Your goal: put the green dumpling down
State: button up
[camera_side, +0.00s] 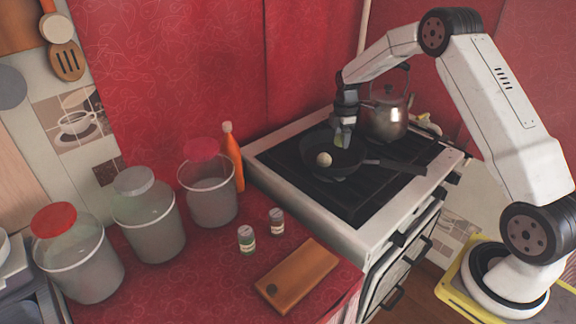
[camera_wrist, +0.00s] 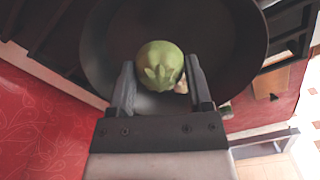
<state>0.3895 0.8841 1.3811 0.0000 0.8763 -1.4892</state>
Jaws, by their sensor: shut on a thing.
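The green dumpling (camera_wrist: 159,62) is round with a pleated top and sits between the two fingers of my gripper (camera_wrist: 160,75) in the wrist view. In the side view my gripper (camera_side: 345,122) points down over the dark frying pan (camera_side: 347,165), shut on the green dumpling (camera_side: 341,138). The pan (camera_wrist: 235,40) fills the background of the wrist view. A pale round dumpling (camera_side: 323,159) lies in the pan. A pale bit (camera_wrist: 181,87) shows partly behind my right finger. I cannot tell whether the green dumpling touches the pan.
The pan stands on a white stove (camera_side: 300,195), its handle (camera_side: 402,167) pointing right. A metal kettle (camera_side: 387,115) stands close behind. On the red counter are several lidded jars, an orange bottle (camera_side: 233,157), two small jars and a wooden board (camera_side: 297,275).

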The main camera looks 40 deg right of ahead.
aim_at(338, 154)
jog(key=shift+w+f, duration=0.1)
jog(key=shift+w+d+f, duration=0.1)
jog(key=shift+w+f, duration=0.15)
jog(key=shift+f, duration=1.55)
jog(key=shift+f, duration=0.1)
jog(key=o, duration=0.7)
notch_tip(338, 154, up, 12)
jog(key=shift+r, duration=0.15)
